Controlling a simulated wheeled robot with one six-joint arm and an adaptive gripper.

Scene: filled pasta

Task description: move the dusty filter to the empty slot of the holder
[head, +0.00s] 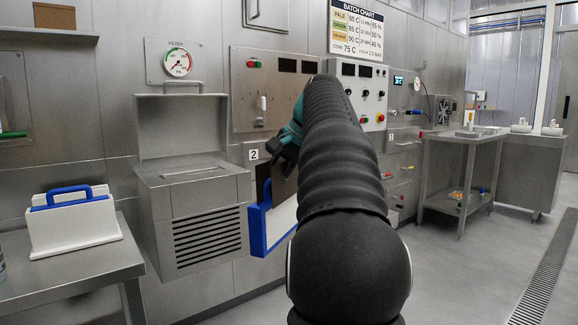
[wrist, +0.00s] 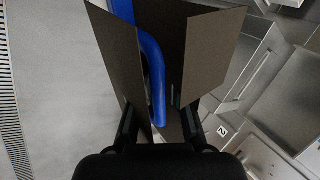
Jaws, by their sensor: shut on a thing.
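My gripper (head: 290,130) is partly hidden behind my arm in the head view. Its two wide brown finger plates are closed around the blue handle (wrist: 156,75) of a filter in the wrist view. The held filter (head: 258,230) has a blue frame and a pale face; it hangs upright in the air, right of the steel filter cabinet. My arm hides its right part, and I cannot tell whether it is dusty. The white holder (head: 75,235) stands on the left table, with a blue-handled filter (head: 70,196) in it. Its empty slot cannot be made out.
The steel filter cabinet (head: 195,215) has its lid (head: 181,125) raised and stands between the holder and the held filter. The left table (head: 75,268) has free room in front of the holder. A steel table (head: 465,140) stands at the far right. The floor at right is clear.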

